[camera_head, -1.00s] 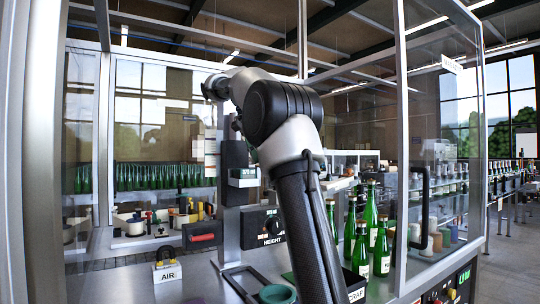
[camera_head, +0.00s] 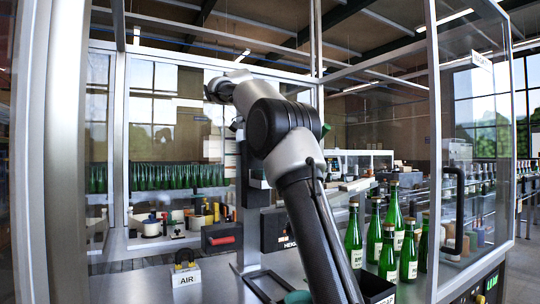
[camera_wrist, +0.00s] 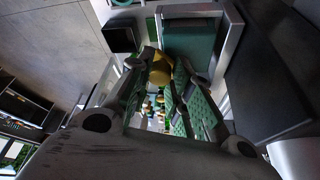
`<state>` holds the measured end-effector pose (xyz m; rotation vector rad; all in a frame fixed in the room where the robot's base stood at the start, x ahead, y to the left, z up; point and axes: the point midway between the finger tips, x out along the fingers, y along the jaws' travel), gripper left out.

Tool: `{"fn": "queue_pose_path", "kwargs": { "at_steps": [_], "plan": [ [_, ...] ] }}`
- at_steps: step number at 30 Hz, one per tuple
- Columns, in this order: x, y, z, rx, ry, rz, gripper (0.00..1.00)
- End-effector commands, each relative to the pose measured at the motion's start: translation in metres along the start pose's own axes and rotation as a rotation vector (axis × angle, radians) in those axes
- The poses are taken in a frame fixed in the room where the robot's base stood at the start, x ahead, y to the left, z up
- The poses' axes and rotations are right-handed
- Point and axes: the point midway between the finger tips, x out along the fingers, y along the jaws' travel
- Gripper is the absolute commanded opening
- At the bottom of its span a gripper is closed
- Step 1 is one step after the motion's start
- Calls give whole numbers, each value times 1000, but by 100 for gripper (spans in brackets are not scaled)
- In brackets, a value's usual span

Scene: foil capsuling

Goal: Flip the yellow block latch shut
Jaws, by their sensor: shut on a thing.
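In the wrist view, my gripper (camera_wrist: 161,72) is shut on a yellow piece, the yellow block latch (camera_wrist: 160,68), which sits between the two fingertips. The fingers cover its sides, so its exact angle is hard to tell. Just beyond it is a teal-green block (camera_wrist: 189,40) in a light metal frame. In the head view my arm hides the gripper and the latch.
A box marked AIR (camera_head: 187,276) stands at the lower left of the bench. A dark panel with a red handle (camera_head: 222,240) is left of my arm. Green bottles (camera_head: 389,254) stand close on its right. Metal posts and clear panels surround the bench.

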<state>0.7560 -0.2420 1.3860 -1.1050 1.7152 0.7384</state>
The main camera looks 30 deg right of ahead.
Motion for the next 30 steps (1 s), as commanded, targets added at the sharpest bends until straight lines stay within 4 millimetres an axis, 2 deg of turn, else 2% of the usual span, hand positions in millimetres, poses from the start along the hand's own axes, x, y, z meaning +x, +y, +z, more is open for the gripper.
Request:
{"fn": "queue_pose_path", "kwargs": {
  "at_steps": [10,11,14,30],
  "plan": [
    [0,0,0,2,1,-1,0],
    [0,0,0,2,1,-1,26],
    [0,0,0,2,1,-1,44],
    [1,2,-3,-26,0,-11,44]
  ]
}}
